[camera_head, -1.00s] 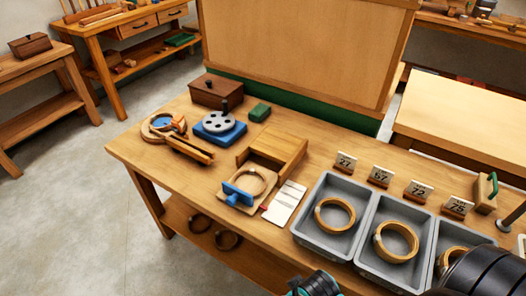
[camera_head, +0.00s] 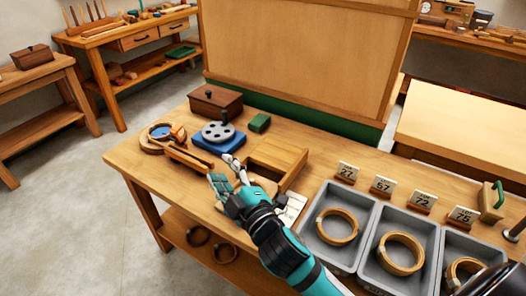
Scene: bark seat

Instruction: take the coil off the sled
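The sled (camera_head: 266,185) is a light wooden board at the front of the bench, in front of an open wooden box. My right gripper (camera_head: 226,172) is over it, with its two grey fingers spread apart and nothing seen between them. The gripper and its teal arm hide most of the sled, its blue clamp and the coil on it. I cannot tell whether the fingers touch the coil.
Grey trays (camera_head: 339,193) with coils stand to the right, below numbered cards (camera_head: 382,187). A blue block with a grey disc (camera_head: 218,132), a brown box (camera_head: 215,102) and a green block (camera_head: 260,122) stand behind. The bench's left front corner is clear.

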